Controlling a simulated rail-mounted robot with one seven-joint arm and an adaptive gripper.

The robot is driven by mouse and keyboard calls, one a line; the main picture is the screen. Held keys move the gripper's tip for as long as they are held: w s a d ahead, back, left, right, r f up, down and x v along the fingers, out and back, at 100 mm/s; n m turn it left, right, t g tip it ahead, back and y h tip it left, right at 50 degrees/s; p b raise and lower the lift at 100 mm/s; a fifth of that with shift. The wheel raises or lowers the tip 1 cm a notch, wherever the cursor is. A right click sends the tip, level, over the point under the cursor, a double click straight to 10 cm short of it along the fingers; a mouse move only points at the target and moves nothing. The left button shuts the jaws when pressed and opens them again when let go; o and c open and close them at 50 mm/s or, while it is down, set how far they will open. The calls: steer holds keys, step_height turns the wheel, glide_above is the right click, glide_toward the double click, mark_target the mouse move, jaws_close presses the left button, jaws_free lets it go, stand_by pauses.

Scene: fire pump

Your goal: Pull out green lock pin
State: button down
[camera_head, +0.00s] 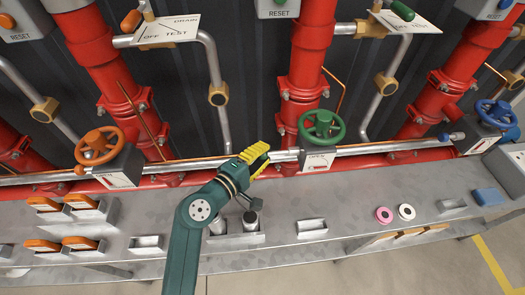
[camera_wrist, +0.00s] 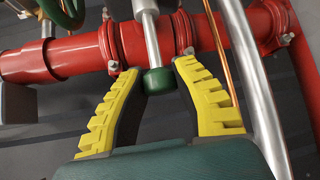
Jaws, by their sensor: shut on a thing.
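The green lock pin (camera_wrist: 158,82) shows in the wrist view as a dark green knob at the end of a silver rod. My gripper (camera_wrist: 156,74) has its yellow ridged fingers on both sides of the knob, shut on it near the fingertips. In the head view my gripper (camera_head: 256,156) is at the silver horizontal rod, left of the green valve wheel (camera_head: 322,126) and its grey block (camera_head: 317,160). The pin is hidden by my fingers in that view. Part of the green wheel (camera_wrist: 62,12) also shows in the wrist view at upper left.
Red pipes (camera_head: 308,60) stand behind, with a thin copper tube (camera_wrist: 222,50) and silver pipe (camera_wrist: 252,85) close to my right finger. Orange (camera_head: 99,146) and blue (camera_head: 497,114) valve wheels flank the green one. A grey metal bench (camera_head: 360,207) below holds brackets, orange pieces and rings.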

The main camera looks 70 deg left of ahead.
steer(key=c, duration=0.8)
jaws_free()
steer(key=shift+s+a, duration=0.15)
steer(key=shift+s, duration=0.05)
steer(key=shift+w, duration=0.1)
steer(key=v, duration=1.2)
